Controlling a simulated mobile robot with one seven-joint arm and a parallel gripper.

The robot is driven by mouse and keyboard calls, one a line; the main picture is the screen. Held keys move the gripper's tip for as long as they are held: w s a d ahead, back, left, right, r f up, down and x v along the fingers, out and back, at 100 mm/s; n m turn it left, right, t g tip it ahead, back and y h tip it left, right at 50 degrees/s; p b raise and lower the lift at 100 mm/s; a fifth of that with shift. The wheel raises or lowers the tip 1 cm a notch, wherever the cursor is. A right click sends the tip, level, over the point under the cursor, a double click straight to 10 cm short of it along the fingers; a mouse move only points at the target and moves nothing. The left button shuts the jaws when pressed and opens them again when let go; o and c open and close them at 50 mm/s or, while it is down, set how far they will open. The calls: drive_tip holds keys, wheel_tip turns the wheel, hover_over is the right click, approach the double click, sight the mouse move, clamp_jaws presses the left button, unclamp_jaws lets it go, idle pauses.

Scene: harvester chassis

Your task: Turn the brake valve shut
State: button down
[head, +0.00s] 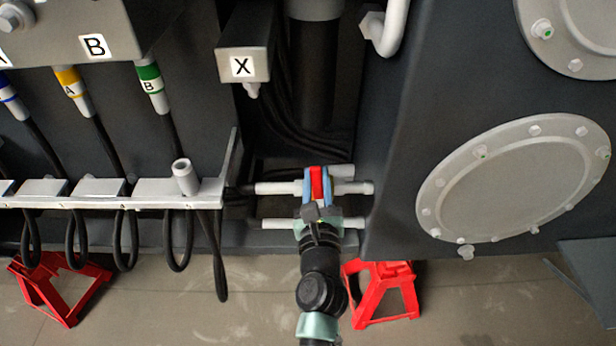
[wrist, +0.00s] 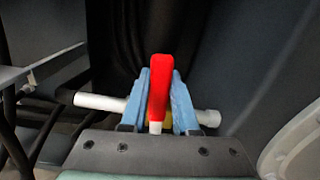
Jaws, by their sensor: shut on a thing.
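The brake valve has a red handle (head: 317,184) on a pale horizontal pipe (head: 280,188) in the recess between the chassis panels. In the wrist view the red handle (wrist: 160,88) stands upright in the picture, with the pipe (wrist: 100,101) running crosswise behind it. My gripper (head: 316,190) reaches in from below, and its blue fingers (wrist: 160,100) lie on either side of the handle, shut on it. A bit of yellow shows low between the fingers. The valve body is mostly hidden behind the fingers.
A second pale pipe (head: 280,223) runs below the first. A metal bracket (head: 150,192) with hanging black hoses is at left. A dark panel with a round bolted cover (head: 515,180) is close at right. Red stands (head: 382,292) are on the floor.

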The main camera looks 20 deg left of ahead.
drive_tip(key=shift+w+d+m, duration=0.1)
drive_tip(key=shift+d+m, duration=0.45)
drive_tip(key=shift+m, duration=0.05)
drive_tip(key=c, duration=0.7)
unclamp_jaws()
drive_tip(key=shift+o, duration=0.2)
drive_tip(key=v, duration=1.3)
